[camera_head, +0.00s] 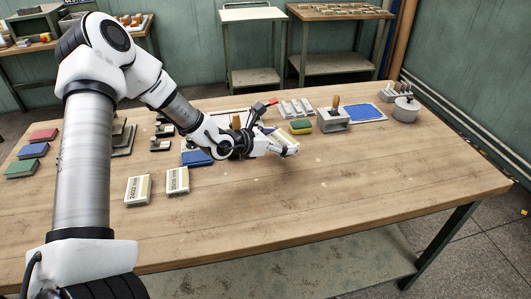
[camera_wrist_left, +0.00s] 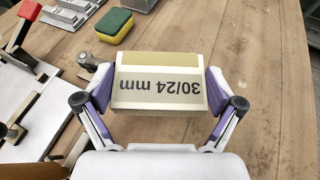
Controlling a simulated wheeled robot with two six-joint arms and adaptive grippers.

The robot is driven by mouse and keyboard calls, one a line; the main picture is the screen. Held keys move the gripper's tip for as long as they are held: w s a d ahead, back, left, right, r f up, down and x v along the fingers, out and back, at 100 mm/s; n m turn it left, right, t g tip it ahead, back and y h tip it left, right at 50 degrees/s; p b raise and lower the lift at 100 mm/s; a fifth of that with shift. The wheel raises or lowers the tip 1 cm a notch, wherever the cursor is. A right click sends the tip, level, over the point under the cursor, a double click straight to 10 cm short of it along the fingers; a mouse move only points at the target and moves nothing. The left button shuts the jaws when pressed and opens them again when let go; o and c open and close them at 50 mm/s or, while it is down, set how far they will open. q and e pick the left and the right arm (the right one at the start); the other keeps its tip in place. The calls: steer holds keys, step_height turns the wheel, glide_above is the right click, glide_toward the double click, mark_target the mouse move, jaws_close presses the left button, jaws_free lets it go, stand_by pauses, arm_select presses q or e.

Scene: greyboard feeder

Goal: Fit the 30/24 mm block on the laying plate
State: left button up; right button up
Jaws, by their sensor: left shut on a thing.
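My left gripper (camera_head: 281,142) is shut on the 30/24 mm block (camera_wrist_left: 158,90) and holds it over the table. In the left wrist view the block is cream-coloured with a black label that reads upside down, and one purple-padded finger presses each side. In the head view the block (camera_head: 287,138) shows at the end of my left arm. A pale plate with a red-handled lever (camera_wrist_left: 24,28), which may be the laying plate (camera_wrist_left: 45,122), lies left of the block in the wrist view. My arm partly hides it in the head view. My right gripper is not in view.
Two labelled blocks stand on the near table, one at left (camera_head: 138,190) and one beside it (camera_head: 177,181). A yellow-green sponge (camera_head: 301,126), a grey block with a wooden handle (camera_head: 333,118), a blue pad (camera_head: 362,112) and a lidded pot (camera_head: 406,109) stand behind. The table's front right is clear.

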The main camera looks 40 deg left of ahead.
mark_target(279, 162)
arm_select(q)
steer(key=f, duration=0.5)
steer(key=shift+s+f, duration=0.1)
steer(key=shift+s, duration=0.1)
steer(key=shift+w+f, duration=0.15)
steer(key=shift+f+b, duration=0.1)
steer(key=shift+b, duration=0.25)
steer(key=o, duration=0.9)
steer(key=shift+c, duration=0.2)
